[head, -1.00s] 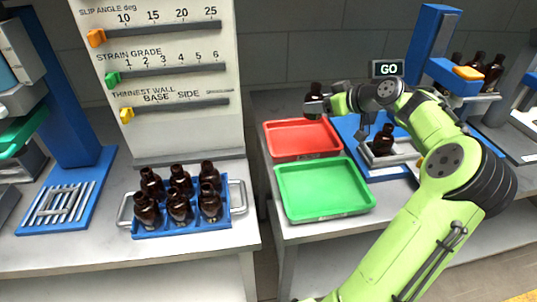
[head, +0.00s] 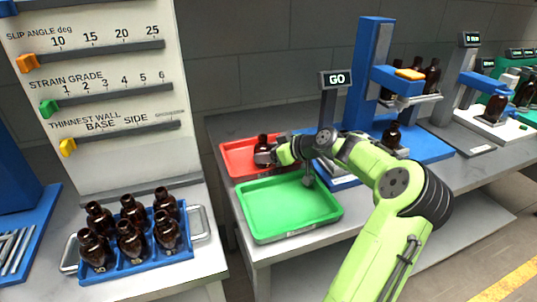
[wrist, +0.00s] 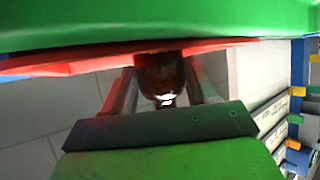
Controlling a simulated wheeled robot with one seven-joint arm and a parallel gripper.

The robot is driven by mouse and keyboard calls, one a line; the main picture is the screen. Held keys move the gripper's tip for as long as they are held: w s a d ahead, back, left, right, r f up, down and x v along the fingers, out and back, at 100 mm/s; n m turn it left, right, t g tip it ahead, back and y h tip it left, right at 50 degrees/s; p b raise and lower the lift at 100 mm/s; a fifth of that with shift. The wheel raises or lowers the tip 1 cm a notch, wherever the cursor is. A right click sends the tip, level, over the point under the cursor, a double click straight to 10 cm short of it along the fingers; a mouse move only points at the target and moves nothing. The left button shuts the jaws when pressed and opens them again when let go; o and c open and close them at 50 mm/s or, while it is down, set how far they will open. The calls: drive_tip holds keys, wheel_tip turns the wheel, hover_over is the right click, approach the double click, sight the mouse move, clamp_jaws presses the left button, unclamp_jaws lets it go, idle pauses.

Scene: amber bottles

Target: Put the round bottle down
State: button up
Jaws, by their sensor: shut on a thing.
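My gripper (head: 266,156) is shut on a dark amber round bottle (head: 262,142) and holds it upright over the red tray (head: 234,159). In the wrist view the bottle (wrist: 160,76) sits between the two fingers, partly hidden by the red tray's edge (wrist: 95,62). The bottle's base is hidden behind the gripper in the head view, so I cannot tell whether it touches the tray floor. No other bottle shows in the red tray.
An empty green tray (head: 290,208) lies in front of the red one. A blue rack (head: 150,258) with several amber bottles stands at the left. A blue test stand (head: 372,75) and a GO display (head: 337,79) stand behind my arm.

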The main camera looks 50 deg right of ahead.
drive_tip(key=o, duration=1.1)
drive_tip(key=shift+f, duration=0.1)
